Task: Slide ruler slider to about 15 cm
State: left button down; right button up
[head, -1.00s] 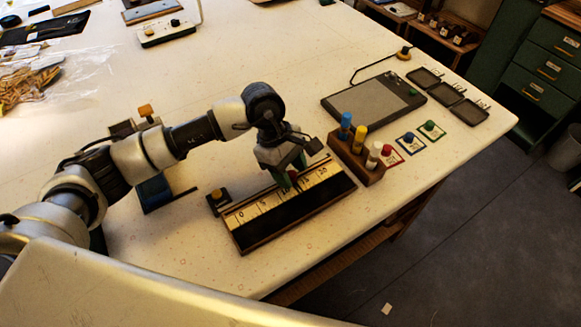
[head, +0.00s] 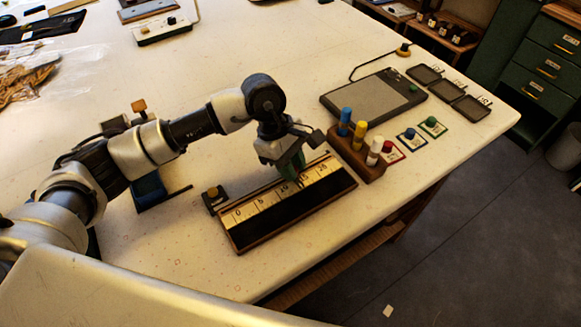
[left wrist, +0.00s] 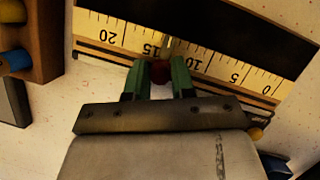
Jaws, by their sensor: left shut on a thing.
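The ruler board (head: 318,205) lies on the table, with a dark strip and a pale scale marked 0 to 20; it also shows upside down in the left wrist view (left wrist: 216,68). The red slider (left wrist: 160,72) sits at the scale's edge, close to the 15 label. My left gripper (head: 297,172) reaches down over the scale's far edge. In the left wrist view its green fingers (left wrist: 160,78) are shut on the slider, one on each side. The slider is hidden in the head view. My right gripper is not in view.
A wooden block (head: 358,160) with coloured pegs stands just past the ruler's 20 end. A small dark block (head: 214,198) sits by the 0 end. A grey tablet (head: 374,95) and small dark trays (head: 447,90) lie farther back. The table edge runs close on the right.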

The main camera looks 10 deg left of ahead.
pick_arm(q)
jog(key=c, duration=1)
grip_release()
jog(key=shift+a, duration=0.1)
jog(key=b+v, duration=0.2)
jog(key=v, duration=0.9)
jog(key=shift+f, duration=0.1)
